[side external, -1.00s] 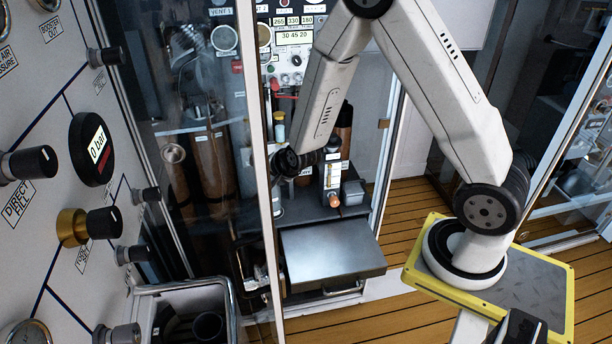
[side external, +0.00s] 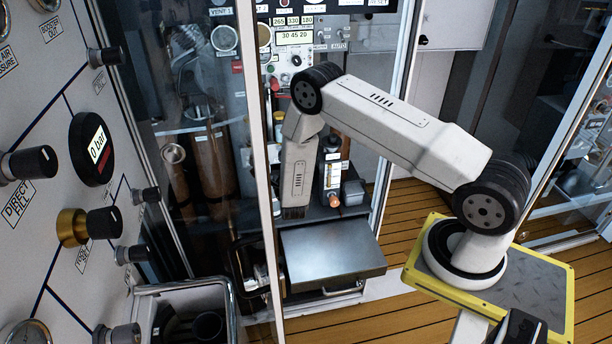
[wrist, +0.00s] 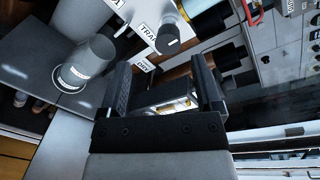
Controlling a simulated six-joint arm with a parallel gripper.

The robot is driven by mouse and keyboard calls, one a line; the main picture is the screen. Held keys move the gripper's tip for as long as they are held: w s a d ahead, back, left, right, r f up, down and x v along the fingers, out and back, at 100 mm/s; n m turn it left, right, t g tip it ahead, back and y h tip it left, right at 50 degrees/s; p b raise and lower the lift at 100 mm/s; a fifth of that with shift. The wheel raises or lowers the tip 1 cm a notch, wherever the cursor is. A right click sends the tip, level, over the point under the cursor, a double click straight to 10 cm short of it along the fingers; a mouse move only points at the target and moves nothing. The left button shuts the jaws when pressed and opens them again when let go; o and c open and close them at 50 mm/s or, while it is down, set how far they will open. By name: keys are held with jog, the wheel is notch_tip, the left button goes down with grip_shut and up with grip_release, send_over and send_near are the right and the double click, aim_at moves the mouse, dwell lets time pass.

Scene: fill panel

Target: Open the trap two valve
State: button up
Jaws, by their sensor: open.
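In the wrist view my gripper (wrist: 163,75) is open, its two dark fingers apart. A black knob (wrist: 168,40) with a white mark stands on a white block beyond the fingertips, apart from them. Beside it is a label (wrist: 147,32) starting "TRA"; the rest is cut off, so I cannot tell which trap it names. A second label (wrist: 143,65) lies partly behind the left finger. In the side view a white block with an orange-tipped tube (side external: 333,176) stands just right of my forearm. My fingers cannot be made out there.
A grey cup-like cylinder (wrist: 88,58) stands left of the gripper. A metal box (side external: 333,250) sits below the arm in the side view. A glass door edge (side external: 262,150) stands left of the arm. A panel with knobs (side external: 60,190) fills the far left.

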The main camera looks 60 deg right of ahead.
jog(key=m, duration=0.1)
jog(key=m+h, duration=0.1)
jog(key=d+f+m+h, duration=0.1)
jog(key=shift+s+m, duration=0.3)
jog(key=shift+w+d, duration=0.1)
jog(key=shift+x, duration=3.85)
grip_shut()
